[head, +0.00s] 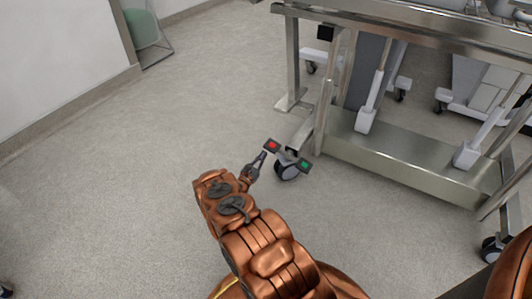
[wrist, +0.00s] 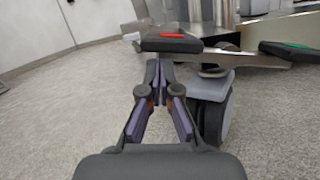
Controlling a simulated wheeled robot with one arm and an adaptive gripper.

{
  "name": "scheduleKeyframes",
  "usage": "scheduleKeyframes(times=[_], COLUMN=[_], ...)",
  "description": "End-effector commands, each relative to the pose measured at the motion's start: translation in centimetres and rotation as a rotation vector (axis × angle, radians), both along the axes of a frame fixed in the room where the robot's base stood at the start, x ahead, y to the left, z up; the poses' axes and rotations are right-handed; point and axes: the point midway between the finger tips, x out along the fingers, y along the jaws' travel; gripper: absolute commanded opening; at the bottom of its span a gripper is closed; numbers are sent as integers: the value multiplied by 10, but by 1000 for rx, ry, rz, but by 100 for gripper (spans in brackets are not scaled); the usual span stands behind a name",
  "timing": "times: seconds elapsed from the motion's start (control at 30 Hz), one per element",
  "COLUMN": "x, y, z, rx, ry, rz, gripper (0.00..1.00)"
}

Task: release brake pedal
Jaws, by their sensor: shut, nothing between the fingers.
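The brake pedal bar has two dark pads beside a caster at the foot of a steel cart. The pad with a red mark (head: 272,146) is on the left; it also shows in the wrist view (wrist: 171,44). The pad with a green mark (head: 304,165) is on the right, and in the wrist view (wrist: 289,50) too. My gripper (head: 262,156) is shut and empty, its tips just short of the red pad.
The caster wheel (head: 288,171) stands right of my gripper, close to the fingers. The steel cart frame (head: 400,165) fills the right side. Open grey floor (head: 120,190) lies to the left, up to the white wall (head: 50,70).

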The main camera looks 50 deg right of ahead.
Motion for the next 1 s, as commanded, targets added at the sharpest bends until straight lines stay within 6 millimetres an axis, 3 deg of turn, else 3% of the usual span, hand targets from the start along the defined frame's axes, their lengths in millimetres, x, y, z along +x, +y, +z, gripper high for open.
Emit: scheduleKeyframes(times=[0.2,0.4,1.0], x=[-3,-6,-7], y=[37,58,64], z=[-12,-18,-20], rx=[3,4,5], ry=[2,4,4], rz=[2,1,0], gripper=[0,0,0])
